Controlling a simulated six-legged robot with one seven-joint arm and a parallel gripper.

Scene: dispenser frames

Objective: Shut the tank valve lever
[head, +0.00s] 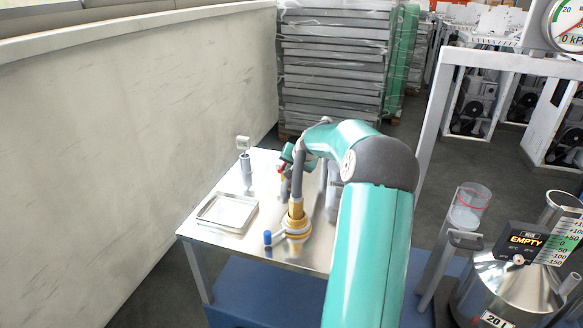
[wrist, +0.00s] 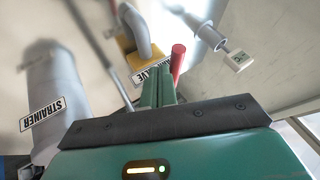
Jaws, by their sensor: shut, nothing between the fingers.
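A red lever (wrist: 178,58) stands near the middle of the wrist view, beside a white label (wrist: 148,75) whose visible letters end in "LVE". In the head view only a small red part (head: 281,168) shows next to my gripper (head: 287,156), on the far part of the metal table. My gripper (wrist: 160,75) is shut and empty. Its green fingertips are just left of the red lever and cover part of the label. I cannot tell whether they touch the lever. The valve body is mostly hidden behind the fingers.
A grey strainer pipe (wrist: 50,90) stands left in the wrist view. A wall (head: 120,130) borders the left. A steel vessel (head: 510,285) with an "EMPTY" display is right.

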